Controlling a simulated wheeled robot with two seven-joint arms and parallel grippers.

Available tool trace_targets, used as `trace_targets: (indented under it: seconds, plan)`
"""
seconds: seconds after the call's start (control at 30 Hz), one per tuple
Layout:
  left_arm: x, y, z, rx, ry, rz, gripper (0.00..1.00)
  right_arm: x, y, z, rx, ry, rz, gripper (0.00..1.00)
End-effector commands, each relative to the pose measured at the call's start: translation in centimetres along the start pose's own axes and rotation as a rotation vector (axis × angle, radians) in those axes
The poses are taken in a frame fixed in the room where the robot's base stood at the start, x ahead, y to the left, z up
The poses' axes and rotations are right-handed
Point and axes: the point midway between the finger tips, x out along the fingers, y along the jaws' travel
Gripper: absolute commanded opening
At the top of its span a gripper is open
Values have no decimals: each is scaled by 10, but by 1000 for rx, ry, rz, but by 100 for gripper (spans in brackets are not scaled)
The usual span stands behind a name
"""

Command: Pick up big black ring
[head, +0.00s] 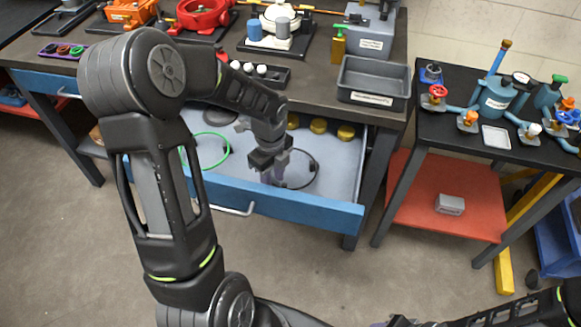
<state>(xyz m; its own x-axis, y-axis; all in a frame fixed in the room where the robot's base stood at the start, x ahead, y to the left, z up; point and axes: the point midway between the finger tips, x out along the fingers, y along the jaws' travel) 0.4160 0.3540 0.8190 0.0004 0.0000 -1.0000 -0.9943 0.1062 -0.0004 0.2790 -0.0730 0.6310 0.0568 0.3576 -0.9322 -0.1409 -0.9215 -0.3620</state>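The big black ring (318,167) lies flat on the floor of the open blue-fronted drawer (230,191). A thin green ring (228,146) lies to its left in the same drawer. My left gripper (268,176) reaches down into the drawer at the left side of the black ring and hides part of its left edge. I cannot tell if it touches the ring or whether its fingers are open or shut. My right arm shows at the bottom right, with only a sliver of its gripper (400,321) at the bottom edge.
Several yellow round pieces (318,125) sit at the back of the drawer. The bench (320,70) above holds a grey bin (374,82) and motor parts. A side table (455,140) with blue pump parts stands at the right. The floor in front is clear.

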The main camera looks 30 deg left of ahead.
Motion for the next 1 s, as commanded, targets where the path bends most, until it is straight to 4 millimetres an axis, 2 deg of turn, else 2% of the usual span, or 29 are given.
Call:
trace_targets:
  seconds: [0.57, 0.9, 1.0]
  plan:
    - [4, 0, 0, 0, 0, 1, 32, 2, 1, 0, 0, 0, 0, 36]
    - [4, 0, 0, 0, 0, 0, 5, 2, 1, 0, 0, 0, 0, 36]
    - [4, 0, 0, 0, 0, 0, 0, 2, 1, 0, 0, 0, 0, 36]
